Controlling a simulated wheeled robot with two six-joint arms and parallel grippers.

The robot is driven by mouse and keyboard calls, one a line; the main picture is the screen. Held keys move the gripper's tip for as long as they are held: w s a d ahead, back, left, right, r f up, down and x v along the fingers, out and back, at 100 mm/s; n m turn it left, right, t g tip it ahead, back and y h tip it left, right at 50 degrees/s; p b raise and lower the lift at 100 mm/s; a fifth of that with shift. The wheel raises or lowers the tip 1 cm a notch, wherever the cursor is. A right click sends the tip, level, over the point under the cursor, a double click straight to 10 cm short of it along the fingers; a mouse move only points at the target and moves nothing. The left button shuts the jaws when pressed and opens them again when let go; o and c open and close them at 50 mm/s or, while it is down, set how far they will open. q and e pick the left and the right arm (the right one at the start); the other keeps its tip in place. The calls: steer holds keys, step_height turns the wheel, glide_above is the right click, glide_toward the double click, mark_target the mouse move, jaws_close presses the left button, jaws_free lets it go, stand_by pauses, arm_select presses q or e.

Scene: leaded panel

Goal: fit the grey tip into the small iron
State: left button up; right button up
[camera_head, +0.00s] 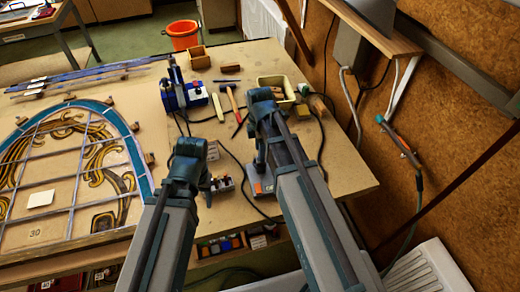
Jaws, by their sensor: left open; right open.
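My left gripper (208,190) is above the bench front, next to a small block with several small pieces in it (222,184). My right gripper (258,165) is right of it, over a grey and orange device (262,186) that the arm partly covers. Both grippers are open, with nothing seen in them. I cannot make out the grey tip; the pieces in the block are too small to tell apart. An iron-like tool with a teal end (397,138) hangs by the right wall on a cable. I cannot tell whether it is the small iron.
The leaded panel (70,165) fills the bench's left side. Dark cables cross the bench (345,175). Its right front corner is clear.

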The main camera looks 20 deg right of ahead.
step_height(320, 180, up, 13)
steer(key=p, duration=1.2)
steer(key=shift+f, duration=0.15)
steer(key=s+a+f+m+b, duration=0.5)
steer(key=s+f+m+b, duration=0.2)
steer(key=f+b, duration=0.1)
steer(key=s+a+f+m+h+b, duration=0.1)
steer(key=s+a+f+m+b, duration=0.4)
steer(key=s+f+m+b, duration=0.2)
step_height(320, 180, down, 2)
steer(key=shift+s+a+f+b, duration=0.1)
steer(key=shift+s+a+b, duration=0.1)
steer(key=shift+b, duration=0.95)
